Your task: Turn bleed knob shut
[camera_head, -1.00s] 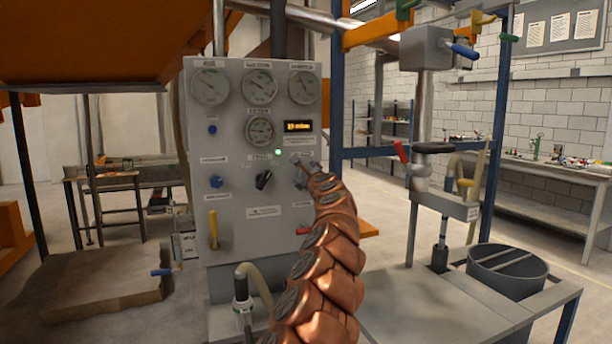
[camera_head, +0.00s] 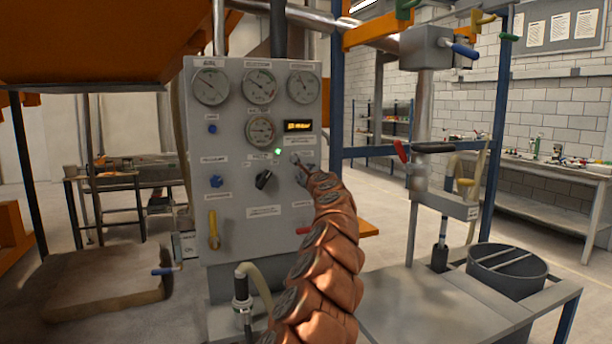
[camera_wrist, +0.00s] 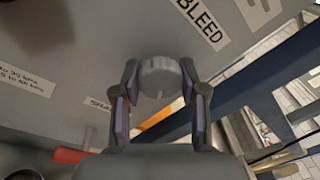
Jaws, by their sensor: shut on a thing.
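The bleed knob (camera_wrist: 160,78) is a round grey knob with a dark line on its rim, beside the BLEED label (camera_wrist: 203,22) in the wrist view. My gripper (camera_wrist: 160,85) has its two purple-padded fingers on either side of the knob and is shut on it. In the head view my gripper (camera_head: 302,165) is at the right side of the grey control panel (camera_head: 235,235), below the small display. The knob is mostly hidden there by my gripper and copper-coloured arm.
The panel carries several gauges (camera_head: 260,86), a black selector (camera_head: 263,179), blue knobs (camera_head: 215,181) and a yellow lever (camera_head: 213,228). A red handle (camera_wrist: 70,156) sits below the bleed knob. A blue frame post (camera_head: 500,120) stands to the right of the panel.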

